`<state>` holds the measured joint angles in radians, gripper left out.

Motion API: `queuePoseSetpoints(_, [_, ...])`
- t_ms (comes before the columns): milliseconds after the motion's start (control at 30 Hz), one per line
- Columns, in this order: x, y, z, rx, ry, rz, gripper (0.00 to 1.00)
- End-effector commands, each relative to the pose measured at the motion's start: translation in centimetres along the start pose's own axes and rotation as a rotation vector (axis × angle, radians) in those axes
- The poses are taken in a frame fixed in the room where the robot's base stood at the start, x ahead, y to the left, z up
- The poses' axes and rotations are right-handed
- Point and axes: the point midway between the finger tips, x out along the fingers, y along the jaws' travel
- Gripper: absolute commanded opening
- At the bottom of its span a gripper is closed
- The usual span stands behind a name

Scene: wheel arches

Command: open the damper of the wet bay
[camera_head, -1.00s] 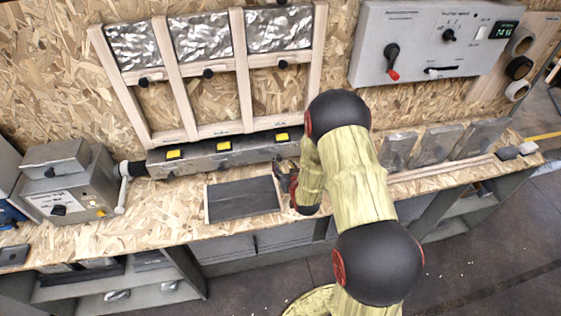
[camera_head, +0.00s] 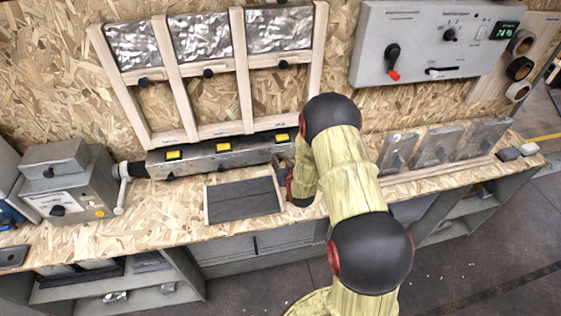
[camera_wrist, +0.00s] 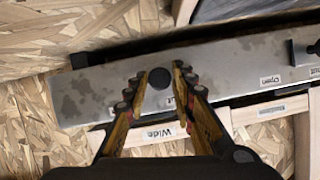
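A long grey metal duct (camera_head: 190,158) lies on the bench under a wooden frame with three bays. In the wrist view the duct (camera_wrist: 85,95) carries a dark round knob (camera_wrist: 160,78) and a label ending in "ut", partly hidden by a finger. A black upright tab (camera_wrist: 304,52) stands farther right, near a label reading "Open". The frame's rail below bears a label (camera_wrist: 163,132) that seems to read "Wide"; I see no label reading "wet". My gripper (camera_wrist: 160,86) is open, its fingertips on either side of the knob; contact is unclear. In the head view my arm hides the duct's right end.
A dark panel (camera_head: 240,200) lies on the bench in front of the duct. A grey machine (camera_head: 75,185) stands left, and several metal plates (camera_head: 437,148) lean at right. A control box (camera_head: 425,45) hangs on the wall. Bench between machine and panel is clear.

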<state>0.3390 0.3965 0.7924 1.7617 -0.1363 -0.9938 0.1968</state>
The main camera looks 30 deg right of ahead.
Motion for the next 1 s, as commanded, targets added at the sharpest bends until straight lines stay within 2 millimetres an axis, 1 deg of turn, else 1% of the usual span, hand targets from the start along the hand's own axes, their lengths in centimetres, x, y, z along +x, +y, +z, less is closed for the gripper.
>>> queuePoseSetpoints(67, [0.0,0.0,0.0,0.0,0.0,0.0,0.19])
queuePoseSetpoints(400, [0.0,0.0,0.0,0.0,0.0,0.0,0.0])
queuePoseSetpoints(867, [0.0,0.0,0.0,0.0,0.0,0.0,0.0])
queuePoseSetpoints(933, [0.0,0.3,0.0,0.0,0.001,0.001,0.0])
queuePoseSetpoints(1000, [0.0,1.2,-0.1,0.0,0.002,0.002,0.0])
